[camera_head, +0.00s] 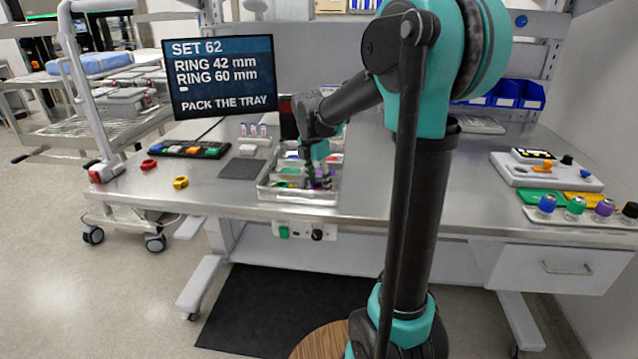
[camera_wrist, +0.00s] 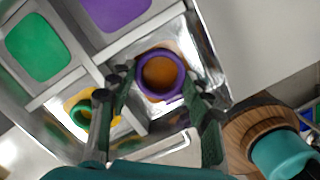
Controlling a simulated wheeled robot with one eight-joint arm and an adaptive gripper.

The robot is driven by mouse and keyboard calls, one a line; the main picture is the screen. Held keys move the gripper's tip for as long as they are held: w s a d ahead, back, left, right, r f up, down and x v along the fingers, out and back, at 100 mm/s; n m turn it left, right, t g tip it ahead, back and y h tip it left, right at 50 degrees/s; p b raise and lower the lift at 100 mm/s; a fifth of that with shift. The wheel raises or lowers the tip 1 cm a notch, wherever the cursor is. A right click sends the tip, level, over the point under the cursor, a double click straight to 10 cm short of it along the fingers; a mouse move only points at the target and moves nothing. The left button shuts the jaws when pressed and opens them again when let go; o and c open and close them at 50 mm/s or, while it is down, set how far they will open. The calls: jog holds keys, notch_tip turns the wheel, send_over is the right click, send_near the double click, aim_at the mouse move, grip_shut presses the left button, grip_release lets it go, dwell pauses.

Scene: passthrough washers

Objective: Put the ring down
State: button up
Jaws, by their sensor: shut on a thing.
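A purple ring (camera_wrist: 161,75) sits between the two dark fingers of my gripper (camera_wrist: 158,90) in the wrist view. My gripper is shut on the ring. The ring is in or just over a corner compartment of the metal tray (camera_wrist: 185,52), with an orange-brown surface showing through its hole. I cannot tell whether it touches the floor. In the head view my gripper (camera_head: 318,183) is down at the front right part of the tray (camera_head: 290,197), and its fingers mostly hide the ring.
Another compartment holds a green ring (camera_wrist: 82,113) over yellow. Other compartments have green (camera_wrist: 40,47) and purple (camera_wrist: 113,10) floors. A red ring (camera_head: 149,164) and a yellow ring (camera_head: 181,182) lie on the bench at left. A dark mat (camera_head: 242,168) lies left of the tray.

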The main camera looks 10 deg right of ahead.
aim_at(314, 188)
jog(key=shift+f, duration=0.1)
jog(key=o, duration=0.9)
jog(key=shift+o, duration=0.2)
notch_tip(314, 188, up, 12)
jog(key=a, duration=0.1)
jog(key=shift+s+a, duration=0.25)
jog(key=shift+s, duration=0.2)
